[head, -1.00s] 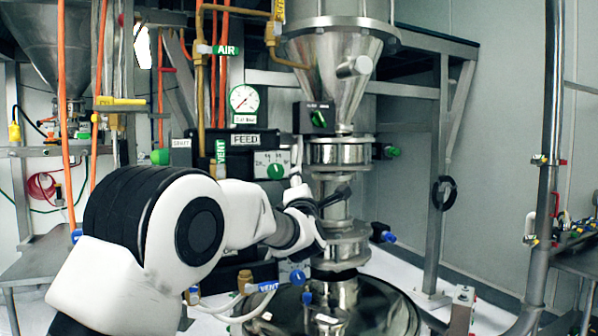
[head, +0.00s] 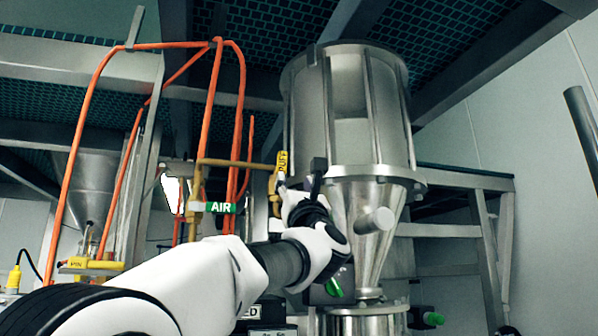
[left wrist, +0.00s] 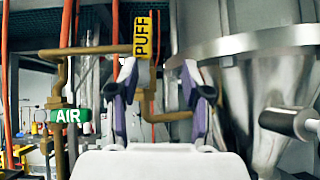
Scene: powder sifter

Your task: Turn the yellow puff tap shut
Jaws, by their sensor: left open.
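The yellow puff tap (head: 282,161) is on the brass pipe beside the hopper, near the picture's middle. In the left wrist view its yellow PUFF handle (left wrist: 142,36) hangs upright at the pipe's end, its lower part between my two fingers. My left gripper (head: 302,180) is raised close to the tap, just right of it in the head view. In the left wrist view the open left gripper (left wrist: 159,75) has one finger on each side of the handle's line. I cannot tell whether a finger touches it. My right gripper is out of view.
The steel hopper (head: 345,110) and its cone (head: 365,215) stand close on the right. The green AIR tap (head: 220,207) is to the left on the same brass pipework. Orange hoses (head: 100,75) and a metal frame fill the left side.

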